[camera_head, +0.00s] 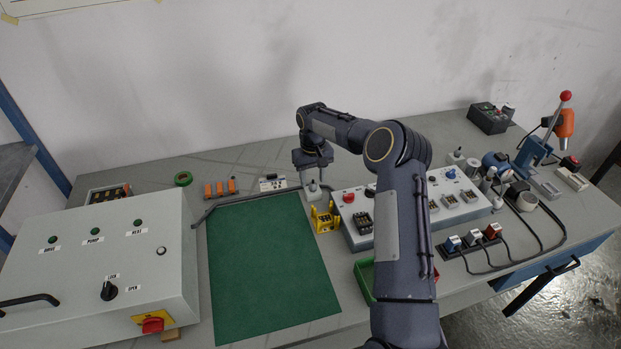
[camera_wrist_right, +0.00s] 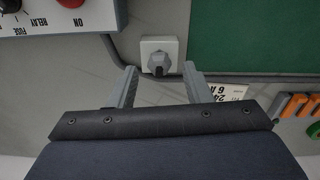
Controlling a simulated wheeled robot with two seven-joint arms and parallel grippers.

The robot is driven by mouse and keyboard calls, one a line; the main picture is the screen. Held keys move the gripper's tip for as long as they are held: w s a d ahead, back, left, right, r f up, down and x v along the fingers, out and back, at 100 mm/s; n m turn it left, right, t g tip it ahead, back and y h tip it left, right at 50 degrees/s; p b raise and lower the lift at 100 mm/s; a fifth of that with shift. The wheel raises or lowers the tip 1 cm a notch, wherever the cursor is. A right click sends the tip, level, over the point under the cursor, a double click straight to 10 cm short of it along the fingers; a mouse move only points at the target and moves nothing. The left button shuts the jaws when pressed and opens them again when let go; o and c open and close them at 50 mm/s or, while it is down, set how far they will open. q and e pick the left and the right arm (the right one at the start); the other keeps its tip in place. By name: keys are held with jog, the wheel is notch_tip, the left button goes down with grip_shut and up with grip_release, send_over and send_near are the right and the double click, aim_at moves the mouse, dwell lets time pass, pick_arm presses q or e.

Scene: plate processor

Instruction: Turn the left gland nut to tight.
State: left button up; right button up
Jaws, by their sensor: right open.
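My right gripper (camera_head: 313,182) points down at the back of the bench, just behind the green mat. In the right wrist view its two fingers (camera_wrist_right: 160,76) are apart, with nothing held between them. Ahead of the fingertips is a small light-grey square fitting (camera_wrist_right: 159,46) with a dark round turning part (camera_wrist_right: 158,65). This may be the left gland nut; no label on it can be read. The same fitting (camera_head: 313,192) shows partly under the gripper in the head view. A similar light-grey fitting (camera_head: 456,158) stands farther right. My left gripper is not in view.
A green mat (camera_head: 265,265) lies in front of the gripper. A yellow fixture (camera_head: 325,217) and a control box with a red button (camera_head: 348,197) stand close by. Orange terminals (camera_head: 220,188) are to the left, and a large grey cabinet (camera_head: 90,260) fills the left front.

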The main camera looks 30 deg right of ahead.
jog(key=shift+f, duration=0.75)
grip_shut()
